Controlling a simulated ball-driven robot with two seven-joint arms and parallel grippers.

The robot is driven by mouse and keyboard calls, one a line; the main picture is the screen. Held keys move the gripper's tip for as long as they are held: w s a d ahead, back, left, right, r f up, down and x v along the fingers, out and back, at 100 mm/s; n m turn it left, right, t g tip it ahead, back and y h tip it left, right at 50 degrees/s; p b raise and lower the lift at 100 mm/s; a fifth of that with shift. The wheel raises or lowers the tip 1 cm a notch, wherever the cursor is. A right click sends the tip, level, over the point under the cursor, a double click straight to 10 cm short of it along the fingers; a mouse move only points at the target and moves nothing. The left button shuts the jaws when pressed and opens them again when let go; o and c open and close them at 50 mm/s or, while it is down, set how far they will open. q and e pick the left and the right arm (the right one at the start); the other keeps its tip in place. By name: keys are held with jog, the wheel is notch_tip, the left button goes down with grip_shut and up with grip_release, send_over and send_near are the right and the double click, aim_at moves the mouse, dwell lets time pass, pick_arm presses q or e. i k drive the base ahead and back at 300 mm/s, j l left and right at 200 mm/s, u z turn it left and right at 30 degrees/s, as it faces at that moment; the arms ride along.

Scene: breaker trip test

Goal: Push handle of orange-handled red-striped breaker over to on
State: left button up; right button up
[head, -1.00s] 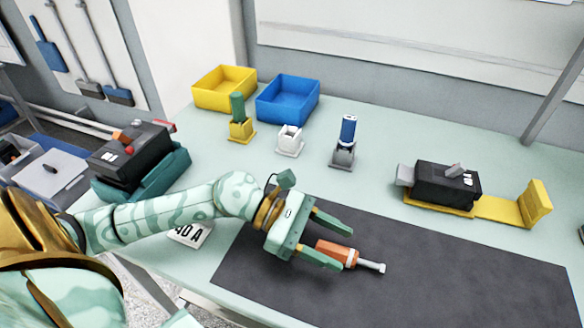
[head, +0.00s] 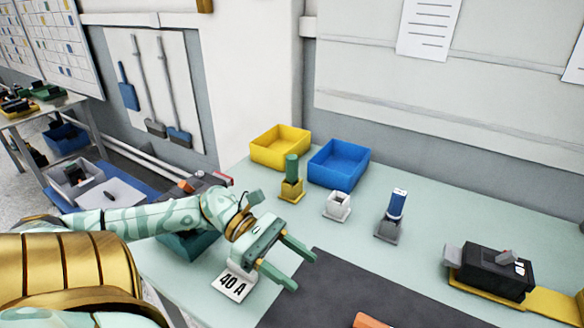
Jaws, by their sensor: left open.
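The orange-handled breaker (head: 207,180) is at the left end of the bench, mostly hidden behind my left arm. My left gripper (head: 303,273) is open and empty, to the right of the stand, by the 40 A card (head: 234,284) and the edge of the dark mat. My right gripper is not in view.
Yellow bin (head: 281,150) and blue bin (head: 338,168) stand at the back. Green (head: 291,168), white (head: 338,206) and blue (head: 397,204) items stand in front. Another black breaker (head: 487,274) with a grey handle is at right. An orange tool handle (head: 368,321) lies on the dark mat (head: 335,290).

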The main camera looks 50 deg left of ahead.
aim_at(184, 185)
jog(key=k+l, duration=0.75)
jog(key=l, duration=0.2)
